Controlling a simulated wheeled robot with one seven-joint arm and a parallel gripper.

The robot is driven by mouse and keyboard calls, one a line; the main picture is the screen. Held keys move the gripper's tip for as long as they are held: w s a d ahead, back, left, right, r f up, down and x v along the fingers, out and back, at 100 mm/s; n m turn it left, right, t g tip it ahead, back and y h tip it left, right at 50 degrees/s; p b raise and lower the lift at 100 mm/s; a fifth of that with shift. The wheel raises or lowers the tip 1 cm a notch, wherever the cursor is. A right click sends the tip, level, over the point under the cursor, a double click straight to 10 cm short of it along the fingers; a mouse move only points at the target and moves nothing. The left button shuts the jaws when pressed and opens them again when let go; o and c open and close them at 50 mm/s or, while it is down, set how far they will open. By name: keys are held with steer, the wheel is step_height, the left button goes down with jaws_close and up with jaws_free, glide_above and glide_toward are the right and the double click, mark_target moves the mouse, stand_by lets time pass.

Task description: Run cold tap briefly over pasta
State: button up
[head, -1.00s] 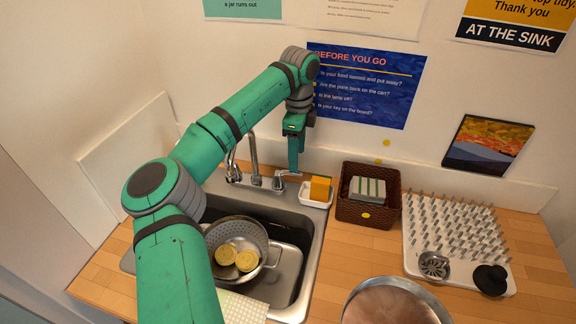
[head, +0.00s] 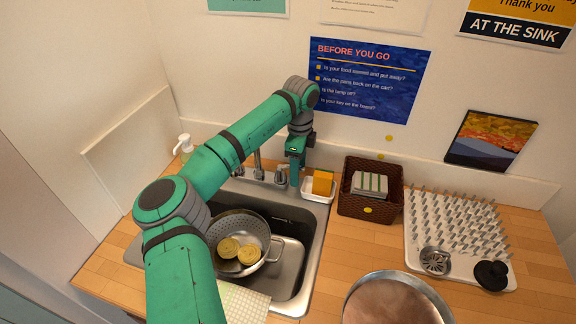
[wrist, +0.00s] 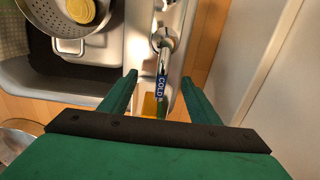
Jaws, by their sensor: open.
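The cold tap's lever (wrist: 162,85), labelled COLD, lies between my open fingers in the wrist view, with gaps on both sides. In the head view my gripper (head: 295,178) points down beside the cold tap (head: 281,174), behind the sink, and partly hides it. A grey colander (head: 264,232) sits in the left part of the sink (head: 322,240), partly behind my arm. Yellow pasta nests (head: 228,248) lie in it; one also shows in the wrist view (wrist: 80,9). The spout (head: 257,165) rises behind the colander. I see no water running.
A white dish (head: 318,198) with an orange sponge (head: 322,181) stands close right of my gripper. Farther right are a brown basket (head: 369,207) and a white pegged drying rack (head: 420,235). A round pan (head: 395,303) is at the front. The wall is close behind the taps.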

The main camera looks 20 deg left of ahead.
jaws_close()
steer(key=s+m, duration=0.1)
steer(key=m, duration=0.2)
steer(key=shift+s+a, duration=0.3)
steer(key=shift+s, duration=0.05)
steer(key=m, duration=0.1)
steer(key=s+m, duration=0.1)
steer(key=m, duration=0.2)
steer(key=shift+s+a, duration=0.3)
steer(key=shift+a, duration=0.05)
steer(key=m, duration=0.1)
steer(key=s+a+m, duration=0.1)
steer(key=m, duration=0.1)
steer(key=shift+s+a+m, duration=0.1)
steer(key=shift+m, duration=0.2)
